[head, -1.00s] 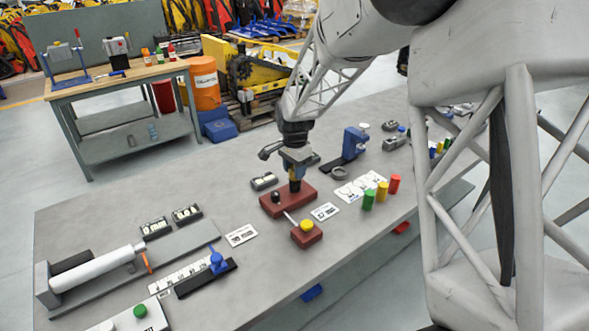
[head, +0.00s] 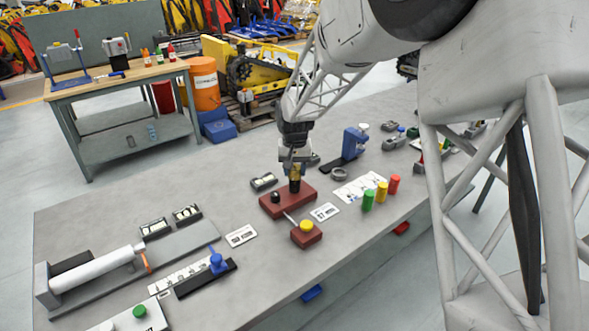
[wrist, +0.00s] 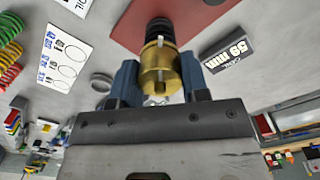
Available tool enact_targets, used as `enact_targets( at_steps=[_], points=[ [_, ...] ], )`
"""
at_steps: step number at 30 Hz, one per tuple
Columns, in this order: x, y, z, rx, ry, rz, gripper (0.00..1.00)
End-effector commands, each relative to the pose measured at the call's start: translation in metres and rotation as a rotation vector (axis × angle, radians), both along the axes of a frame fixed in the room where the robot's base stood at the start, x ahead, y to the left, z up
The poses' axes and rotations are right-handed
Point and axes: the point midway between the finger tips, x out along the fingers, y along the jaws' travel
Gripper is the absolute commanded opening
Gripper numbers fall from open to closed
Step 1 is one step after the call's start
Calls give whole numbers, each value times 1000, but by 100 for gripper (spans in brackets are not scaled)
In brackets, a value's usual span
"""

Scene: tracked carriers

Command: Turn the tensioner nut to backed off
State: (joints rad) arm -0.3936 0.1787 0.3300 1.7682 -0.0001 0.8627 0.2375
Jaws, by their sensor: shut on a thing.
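The brass tensioner nut (wrist: 160,62) sits on a dark threaded post in the wrist view, above a dark red base block (wrist: 185,18). In the head view the red base block (head: 272,207) lies on the middle of the bench, with the post (head: 295,187) standing upright on it. My gripper (head: 294,171) is over the post, pointing down. Its blue fingers stand on either side of the nut and are shut on it. A light mark shows on the nut's near end. In the head view the nut is mostly hidden by the gripper.
A small red block with a yellow knob (head: 306,227) stands just in front. Green, yellow (head: 381,191) and red cylinders stand to the right. A blue clamp-like device (head: 354,143) is behind right.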

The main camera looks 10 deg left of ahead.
Motion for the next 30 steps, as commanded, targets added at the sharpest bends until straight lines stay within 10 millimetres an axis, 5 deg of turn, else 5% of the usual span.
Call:
enact_targets(
  at_steps=[15, 30],
  points=[
    [-1, -1, -4, -2, 6, 430, 18],
    [-2, -1, -5, -2, 7, 546, 18]
  ],
)
